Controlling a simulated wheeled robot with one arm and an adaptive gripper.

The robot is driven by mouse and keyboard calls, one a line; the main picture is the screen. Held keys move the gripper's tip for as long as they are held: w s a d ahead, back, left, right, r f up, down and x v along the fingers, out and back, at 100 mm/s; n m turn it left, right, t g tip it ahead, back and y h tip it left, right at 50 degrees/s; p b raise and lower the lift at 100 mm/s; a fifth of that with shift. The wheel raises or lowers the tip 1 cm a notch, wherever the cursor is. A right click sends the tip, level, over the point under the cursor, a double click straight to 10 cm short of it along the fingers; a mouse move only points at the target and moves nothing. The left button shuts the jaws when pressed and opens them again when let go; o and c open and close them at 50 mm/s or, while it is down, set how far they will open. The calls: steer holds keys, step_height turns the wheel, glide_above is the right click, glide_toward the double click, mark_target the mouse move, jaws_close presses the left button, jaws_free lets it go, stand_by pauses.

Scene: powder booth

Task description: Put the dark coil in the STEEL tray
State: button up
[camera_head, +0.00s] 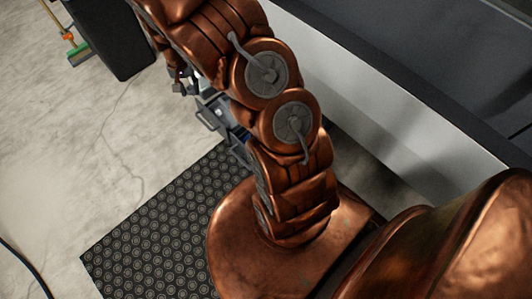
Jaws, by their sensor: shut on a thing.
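My gripper (185,84) shows small at the upper left of the head view, below my bent copper-coloured arm and partly hidden by it. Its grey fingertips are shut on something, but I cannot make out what. I cannot see the dark coil or the steel tray clearly anywhere in this view; my arm covers much of the middle.
A small grey and blue metal object (212,114) shows partly behind my arm. A black studded mat (150,235) lies on the concrete floor. A black bin-like box (118,38) and a green broom head (79,52) are at the upper left. A pale-sided dark bench (385,110) runs along the right.

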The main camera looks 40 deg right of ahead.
steer(key=s+d+f+m+b, duration=0.4)
steer(key=f+b, duration=0.5)
steer(key=f, duration=0.8)
steer(key=s+d+f+m+b, duration=0.4)
steer(key=f+b, duration=0.6)
steer(key=f, duration=0.8)
steer(key=s+d+f+m+b, duration=0.4)
steer(key=d+f+b, duration=0.4)
steer(key=f, duration=1)
steer(key=shift+s+m+b, duration=0.25)
steer(key=shift+m+b, duration=0.55)
steer(key=shift+b, duration=0.1)
steer(key=shift+r, duration=0.15)
steer(key=o, duration=0.5)
steer(key=shift+o, duration=0.2)
